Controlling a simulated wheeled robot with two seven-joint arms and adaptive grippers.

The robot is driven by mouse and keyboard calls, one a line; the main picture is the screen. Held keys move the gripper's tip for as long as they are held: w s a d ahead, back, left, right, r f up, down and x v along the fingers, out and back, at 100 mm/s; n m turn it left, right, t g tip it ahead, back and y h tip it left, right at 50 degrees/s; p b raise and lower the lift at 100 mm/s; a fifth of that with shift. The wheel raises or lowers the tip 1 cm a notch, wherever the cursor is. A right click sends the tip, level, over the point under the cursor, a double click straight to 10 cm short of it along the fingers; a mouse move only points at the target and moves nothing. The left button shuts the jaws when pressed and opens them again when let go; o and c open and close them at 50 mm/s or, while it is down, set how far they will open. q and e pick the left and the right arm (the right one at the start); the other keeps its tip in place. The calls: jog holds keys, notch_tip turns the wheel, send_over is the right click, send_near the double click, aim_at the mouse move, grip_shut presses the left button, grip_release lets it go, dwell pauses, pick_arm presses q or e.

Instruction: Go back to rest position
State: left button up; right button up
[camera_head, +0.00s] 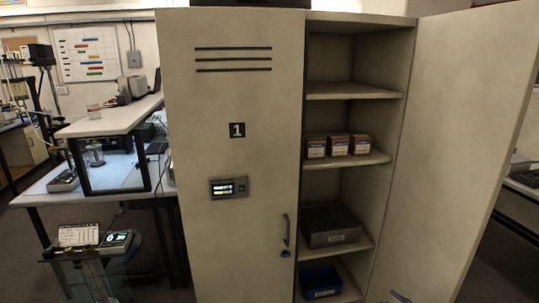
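A tall beige cabinet (232,110) stands in front of me. Its left door, marked 1, is shut and has a small display panel (229,187) and a dark handle (286,230). Its right door (455,140) stands wide open to the right. Inside, three small brown boxes (338,146) sit in a row on a middle shelf. A dark grey box (331,226) is on the shelf below, and a blue bin (320,281) is lower down.
A lab bench (95,180) with a raised shelf (112,120) and instruments stands left of the cabinet. A small stand with a device (117,242) is at the lower left. Part of another table shows at the right edge. A whiteboard (86,54) hangs behind.

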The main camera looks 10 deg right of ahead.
jog(key=w+a+f+m+g+h, duration=0.3)
jog(key=a+f+m+g, duration=0.2)
jog(key=a+f, duration=1.3)
jog(key=s+a+f+g, duration=0.5)
jog(key=s+a, duration=0.4)
jog(key=s, duration=0.3)
jog(key=s+a+f+g, duration=0.6)
jog(key=s+a, duration=0.3)
jog(key=s, duration=0.3)
jog(key=shift+s+a, duration=0.3)
jog(key=shift+s, duration=0.1)
jog(key=shift+f, duration=0.1)
